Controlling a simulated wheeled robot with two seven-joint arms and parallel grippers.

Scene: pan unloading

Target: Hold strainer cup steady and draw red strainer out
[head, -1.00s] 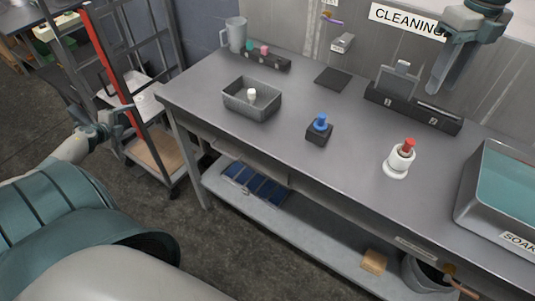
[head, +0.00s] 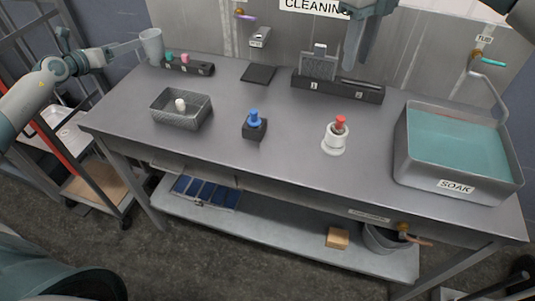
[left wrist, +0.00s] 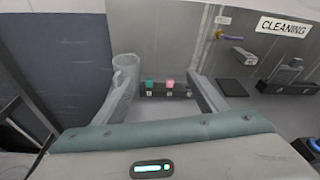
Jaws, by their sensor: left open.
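The strainer cup (head: 334,140) is white and stands upright on the right half of the table in the head view. The red strainer (head: 340,122) sits in it with its red top showing; its lower part is hidden. My left gripper (head: 138,50) is at the table's far left, away from the cup. In the left wrist view the left gripper (left wrist: 162,85) has its fingers apart with nothing held. My right gripper (head: 358,45) hangs above the back of the table, pointing down, apart from the cup; its finger gap is unclear.
A translucent jug (head: 151,47) stands close to my left gripper. A grey tray (head: 181,121) holds a white piece. A blue-topped piece (head: 254,122) sits in a dark block. A black rack (head: 337,89) is behind the cup, and a soak tub (head: 402,150) is right of it.

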